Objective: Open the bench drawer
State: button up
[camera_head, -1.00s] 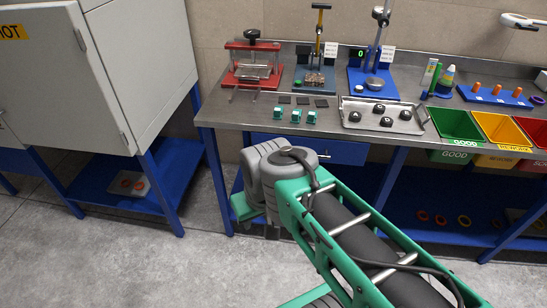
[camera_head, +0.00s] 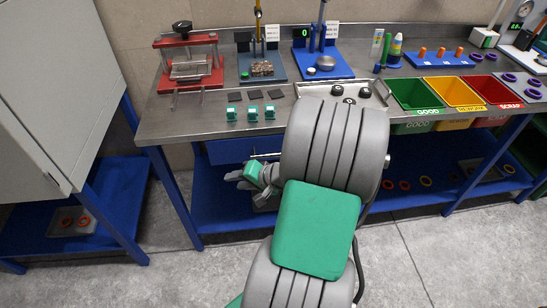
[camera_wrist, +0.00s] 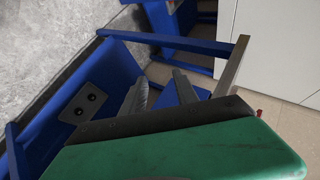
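The blue bench drawer (camera_head: 228,150) sits under the left part of the metal worktop and looks shut in the head view. A thin pale bar, perhaps its handle (camera_head: 268,155), shows at its right, partly hidden by my arm. My gripper (camera_head: 236,179) is just below and in front of the drawer, with its grey fingers pointing left. In the wrist view my gripper (camera_wrist: 160,88) shows two fingers apart with nothing seen between them. I cannot tell whether it touches anything.
The worktop (camera_head: 165,125) carries a red press (camera_head: 188,65), green blocks (camera_head: 242,113) and a metal tray (camera_head: 380,98). Coloured bins (camera_head: 415,95) stand to the right. A grey cabinet (camera_head: 50,90) on a blue stand is at left. Floor in front is clear.

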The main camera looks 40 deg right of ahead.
jog(key=s+d+f+m+t+h, duration=0.1)
jog(key=s+d+m+t+h, duration=0.1)
jog(key=d+m+t, duration=0.3)
jog(key=m+h, duration=0.4)
jog(key=m, duration=0.2)
send_near(275, 156)
jog(key=a+x, duration=0.1)
jog(key=x, duration=0.3)
jog(key=shift+n+t, duration=0.3)
jog(key=x, duration=0.3)
jog(key=d+x, duration=0.1)
jog(key=x, duration=0.3)
jog(key=shift+s+d+f, duration=0.1)
jog(key=shift+s+f, duration=0.05)
jog(key=shift+c, duration=0.6)
grip_shut()
